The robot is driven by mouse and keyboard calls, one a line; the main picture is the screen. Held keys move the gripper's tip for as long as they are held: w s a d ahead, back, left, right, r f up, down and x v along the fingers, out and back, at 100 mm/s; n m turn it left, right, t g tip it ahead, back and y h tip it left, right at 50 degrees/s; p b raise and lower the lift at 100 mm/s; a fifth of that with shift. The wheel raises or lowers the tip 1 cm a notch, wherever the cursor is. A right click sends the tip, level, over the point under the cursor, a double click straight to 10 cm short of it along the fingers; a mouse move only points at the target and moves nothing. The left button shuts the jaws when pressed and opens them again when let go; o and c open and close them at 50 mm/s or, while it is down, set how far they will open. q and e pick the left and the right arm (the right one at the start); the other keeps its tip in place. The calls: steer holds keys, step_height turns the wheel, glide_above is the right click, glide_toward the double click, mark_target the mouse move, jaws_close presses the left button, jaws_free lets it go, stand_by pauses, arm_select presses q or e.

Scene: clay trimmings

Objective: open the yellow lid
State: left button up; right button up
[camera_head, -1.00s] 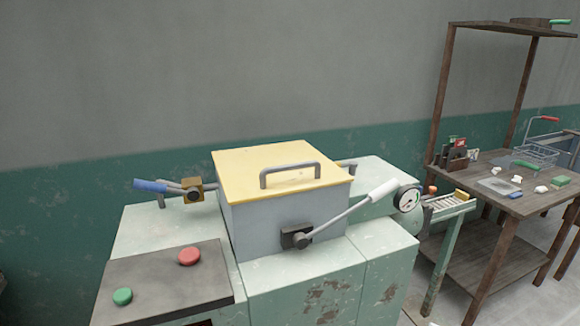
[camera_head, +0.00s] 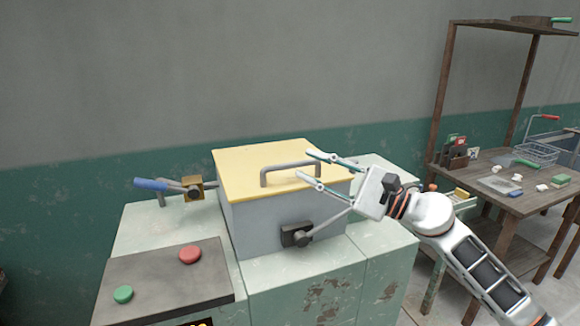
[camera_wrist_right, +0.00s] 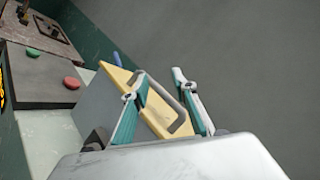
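The yellow lid (camera_head: 240,165) lies closed on a grey box (camera_head: 262,225) on top of a pale green machine. A grey bar handle (camera_head: 290,166) stands on the lid near its front right. My right gripper (camera_head: 311,168) is open and empty, its fingers pointing left beside the handle's right end. In the right wrist view the lid (camera_wrist_right: 118,78) and handle (camera_wrist_right: 178,100) show between and beyond the spread fingers (camera_wrist_right: 160,88). I cannot tell whether a finger touches the lid. My left gripper is not in view.
A lever (camera_head: 328,222) on the box front runs behind my right gripper. A blue-handled lever (camera_head: 152,185) is at the left. Red (camera_head: 190,254) and green (camera_head: 123,294) buttons sit on a dark panel. A cluttered wooden table (camera_head: 520,203) stands at the right.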

mark_target(294, 166)
steer(key=w+a+n+g+h, duration=0.1)
steer(key=n, duration=0.1)
steer(key=w+a+f+n+g+p, duration=0.1)
steer(key=w+n, duration=0.1)
steer(key=w+a+f+n+g+h, duration=0.1)
steer(key=w+a+n, duration=0.1)
steer(key=shift+w+n+h+p, duration=0.25)
steer(key=shift+n+h+p, duration=0.05)
steer(key=shift+w+a+f, duration=0.1)
steer(key=shift+w+a, duration=0.15)
steer(key=shift+a, duration=0.15)
jaws_close()
